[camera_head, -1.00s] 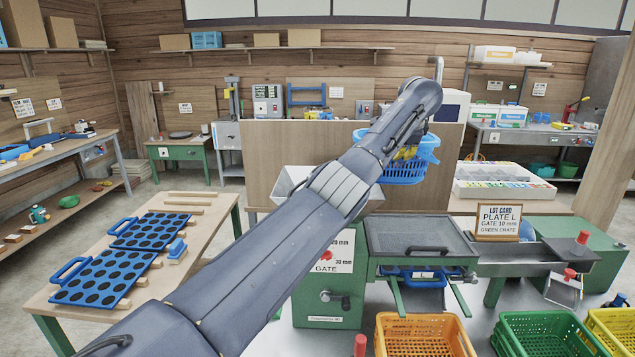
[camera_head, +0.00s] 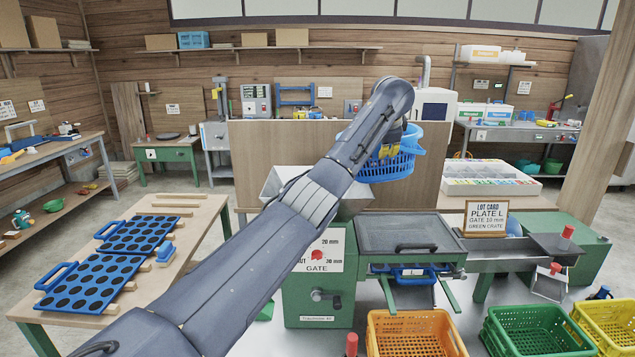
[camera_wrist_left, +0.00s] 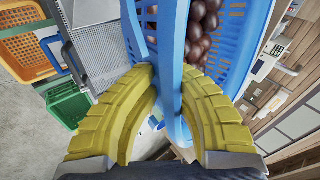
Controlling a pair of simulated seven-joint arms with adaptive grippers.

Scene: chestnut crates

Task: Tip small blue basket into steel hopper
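The small blue basket (camera_head: 392,168) hangs in the air at the end of my left arm, in front of the wooden panel. In the left wrist view its blue slatted wall (camera_wrist_left: 237,42) and brown chestnuts (camera_wrist_left: 203,30) inside show. My left gripper (camera_wrist_left: 168,88) has its yellow fingers shut on the basket's blue handle. In the head view the arm hides much of this grip. The steel hopper (camera_head: 271,183) sits on the green machine to the left of the basket; my arm covers much of it. My right gripper is in neither view.
A green machine (camera_head: 310,293) with a mesh tray (camera_head: 405,234) stands below. Orange (camera_head: 412,325), green (camera_head: 530,325) and yellow crates stand in front. A lot card (camera_head: 490,217) stands at the right. A wooden panel (camera_head: 250,150) rises behind the hopper.

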